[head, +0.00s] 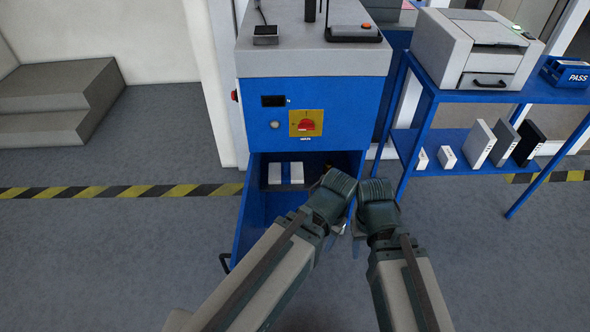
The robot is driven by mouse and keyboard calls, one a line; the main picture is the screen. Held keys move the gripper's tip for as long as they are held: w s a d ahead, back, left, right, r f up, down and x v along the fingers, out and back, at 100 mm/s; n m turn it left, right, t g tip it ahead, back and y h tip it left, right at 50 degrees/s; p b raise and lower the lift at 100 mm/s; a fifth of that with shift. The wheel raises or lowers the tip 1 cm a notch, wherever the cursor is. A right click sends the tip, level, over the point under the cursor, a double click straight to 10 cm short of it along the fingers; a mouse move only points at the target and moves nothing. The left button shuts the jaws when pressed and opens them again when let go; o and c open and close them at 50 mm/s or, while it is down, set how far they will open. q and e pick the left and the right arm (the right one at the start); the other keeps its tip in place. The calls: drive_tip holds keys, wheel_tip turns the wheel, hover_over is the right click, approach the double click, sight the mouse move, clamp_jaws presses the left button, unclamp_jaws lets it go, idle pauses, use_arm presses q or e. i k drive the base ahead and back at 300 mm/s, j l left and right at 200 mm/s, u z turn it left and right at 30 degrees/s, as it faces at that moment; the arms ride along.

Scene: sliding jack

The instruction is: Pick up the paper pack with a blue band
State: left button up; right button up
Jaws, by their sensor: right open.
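No blue band can be made out on any pack in the head view. Two small white blocks, a left one (275,173) and a right one (297,172), stand in the open blue drawer (243,222) of the machine; they may be paper packs. My right gripper (358,229) is open, low beside the drawer's right side, partly hidden by my wrists. My left arm reaches across the drawer's front right, its wrist close beside the right one. Its fingers are hidden, so I cannot tell their state. Neither gripper is seen touching the white blocks.
The blue machine (345,117) has a red switch on a yellow plate (306,123). To the right, a blue rack (480,97) carries a printer (474,50), a blue PASS tray (567,75) and several binders and small white boxes. Grey steps (62,98) stand left. Floor at left is clear.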

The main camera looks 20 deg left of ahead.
sight(286, 172)
drive_tip(key=i+l+u, duration=0.1)
drive_tip(key=i+l, duration=0.2)
drive_tip(key=i, duration=0.15)
drive_tip(key=i+l, duration=0.4)
drive_tip(key=i+j+u, duration=0.05)
